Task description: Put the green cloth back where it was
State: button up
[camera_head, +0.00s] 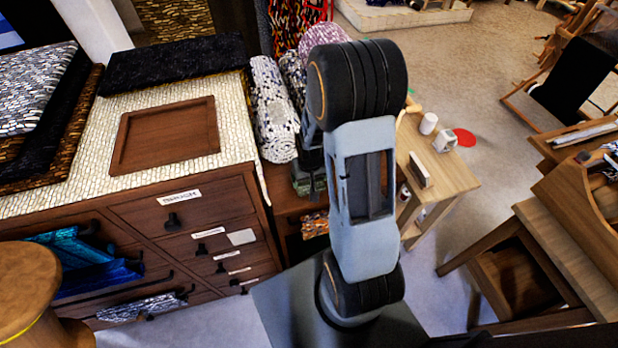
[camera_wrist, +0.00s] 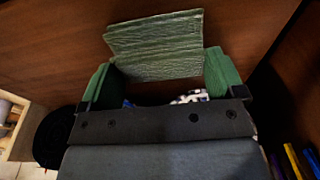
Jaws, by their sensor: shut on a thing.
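The green cloth (camera_wrist: 155,45) is a pale green, ribbed, folded piece in the wrist view. It lies between the green-padded fingers of my gripper (camera_wrist: 162,78), which is shut on it. The cloth sticks out beyond the fingertips against a brown wooden surface (camera_wrist: 60,35). Whether it touches that wood I cannot tell. In the head view my arm covers most of the gripper, and the cloth cannot be made out there.
A drawer cabinet (camera_head: 190,218) with a wooden tray (camera_head: 165,135) on its top stands at left. Rolled rags (camera_head: 272,105) lie beside it. A small wooden table (camera_head: 447,172) with white items stands right of my arm. Open floor (camera_head: 440,60) lies behind.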

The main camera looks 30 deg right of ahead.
jog(key=shift+f, duration=0.15)
jog(key=o, duration=0.7)
notch_tip(320, 180, up, 12)
jog(key=s+f+p, duration=0.1)
jog(key=s, duration=0.1)
jog(key=shift+s+a+r+n+t, duration=0.4)
jog(key=shift+s+a+r, duration=1)
jog(key=shift+r, duration=0.6)
jog(key=shift+s+a+r+n+t, duration=0.25)
jog(key=shift+s+a+r+n, duration=0.2)
jog(key=shift+s+a+r, duration=1.3)
jog(key=shift+s+a+r+n+t, duration=0.4)
jog(key=shift+s+a+r, duration=0.65)
jog(key=shift+r, duration=1.25)
jog(key=shift+w+a, duration=0.1)
jog(key=shift+w, duration=0.05)
